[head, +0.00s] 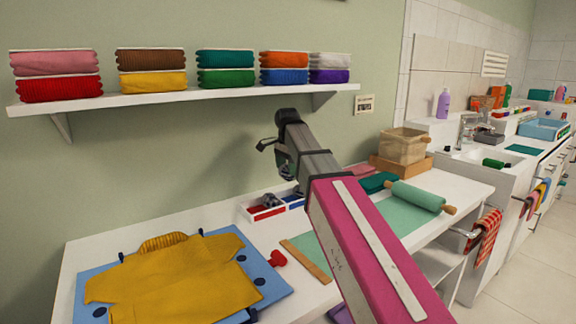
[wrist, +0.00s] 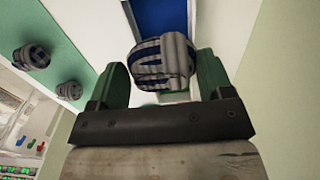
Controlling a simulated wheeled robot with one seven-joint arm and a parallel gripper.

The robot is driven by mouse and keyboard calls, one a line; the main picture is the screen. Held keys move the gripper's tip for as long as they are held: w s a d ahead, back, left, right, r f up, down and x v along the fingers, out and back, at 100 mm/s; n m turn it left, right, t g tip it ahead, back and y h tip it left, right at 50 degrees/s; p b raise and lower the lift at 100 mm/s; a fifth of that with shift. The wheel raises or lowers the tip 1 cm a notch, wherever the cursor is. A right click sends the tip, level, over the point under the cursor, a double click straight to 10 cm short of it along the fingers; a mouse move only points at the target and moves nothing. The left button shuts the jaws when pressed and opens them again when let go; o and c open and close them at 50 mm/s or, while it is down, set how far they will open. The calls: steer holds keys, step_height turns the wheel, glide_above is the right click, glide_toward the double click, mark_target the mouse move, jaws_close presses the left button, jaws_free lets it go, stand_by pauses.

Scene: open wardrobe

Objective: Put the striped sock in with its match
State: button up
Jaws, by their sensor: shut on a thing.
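The striped sock (wrist: 160,62), a grey and dark blue roll, is between the green fingertips of my gripper (wrist: 160,82) in the wrist view. My gripper is shut on it. A blue compartment (wrist: 160,15) shows beyond the sock. In the head view, the white divided box (head: 249,217) stands on the table against the wall, with red and blue compartments. My gripper hangs over it, its fingers mostly hidden. A dark striped roll (head: 270,200) shows at the box; I cannot tell whether it is the held sock or another.
Two more dark striped rolls (wrist: 31,56) lie on a pale green surface in the wrist view. A yellow garment (head: 170,278) on a blue board is left of the box. A rolling pin (head: 417,197) lies to the right. A shelf (head: 210,95) with folded clothes is above.

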steer(key=shift+f, duration=4.6)
steer(key=shift+f, duration=0.3)
steer(key=o, duration=0.7)
steer(key=shift+c, duration=0.8)
steer(key=shift+o, duration=1.1)
steer(key=shift+r, duration=4.5)
